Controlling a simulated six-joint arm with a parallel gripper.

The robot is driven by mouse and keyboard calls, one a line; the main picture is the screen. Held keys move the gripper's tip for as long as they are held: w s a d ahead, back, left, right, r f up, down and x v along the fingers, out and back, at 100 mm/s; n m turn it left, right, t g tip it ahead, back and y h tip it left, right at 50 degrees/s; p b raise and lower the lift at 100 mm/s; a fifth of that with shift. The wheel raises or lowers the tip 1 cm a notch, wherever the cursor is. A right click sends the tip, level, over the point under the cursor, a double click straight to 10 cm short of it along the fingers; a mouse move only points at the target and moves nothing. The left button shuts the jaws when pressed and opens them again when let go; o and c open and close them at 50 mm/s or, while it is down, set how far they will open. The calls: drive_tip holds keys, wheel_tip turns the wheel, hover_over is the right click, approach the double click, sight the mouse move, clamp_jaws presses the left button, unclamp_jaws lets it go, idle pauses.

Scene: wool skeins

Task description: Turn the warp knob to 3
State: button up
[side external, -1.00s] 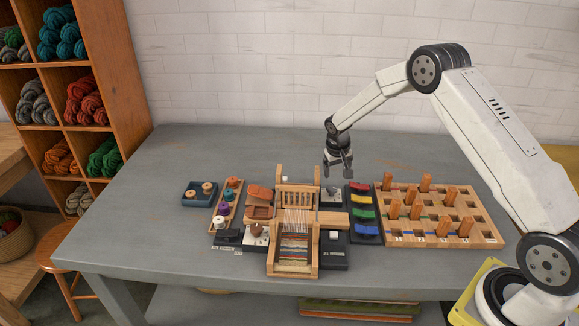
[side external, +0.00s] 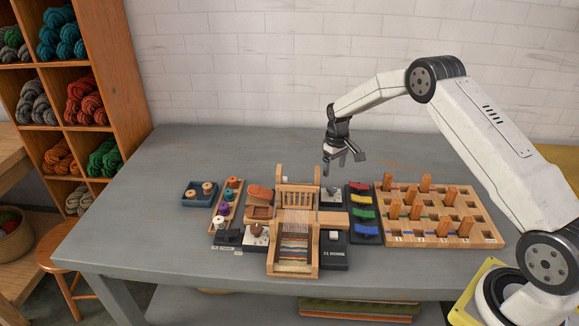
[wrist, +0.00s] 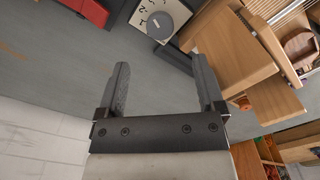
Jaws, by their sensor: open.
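A round grey knob (wrist: 160,24) sits on a pale plate with small printed numbers in the wrist view. A pointer line shows on it, but I cannot tell surely which number it points to. In the side view the knob (side external: 332,191) is small, on a plate behind the right part of the loom. I cannot read its label as warp. My gripper (side external: 344,163) is open and empty above and slightly behind the knob. In the wrist view the gripper (wrist: 160,75) has both fingers apart, with bare table between them and the knob beyond the tips.
The wooden loom (side external: 294,262) stands left of and in front of the knob. A tray of coloured pieces (side external: 361,239) and a wooden peg board (side external: 488,233) are to the right. A brown knob (side external: 256,230) is left of the loom. The back of the table (side external: 230,155) is clear.

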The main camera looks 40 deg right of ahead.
sight(332, 187)
drive_tip(key=shift+f, duration=0.15)
drive_tip(key=shift+f, duration=3.7)
clamp_jaws()
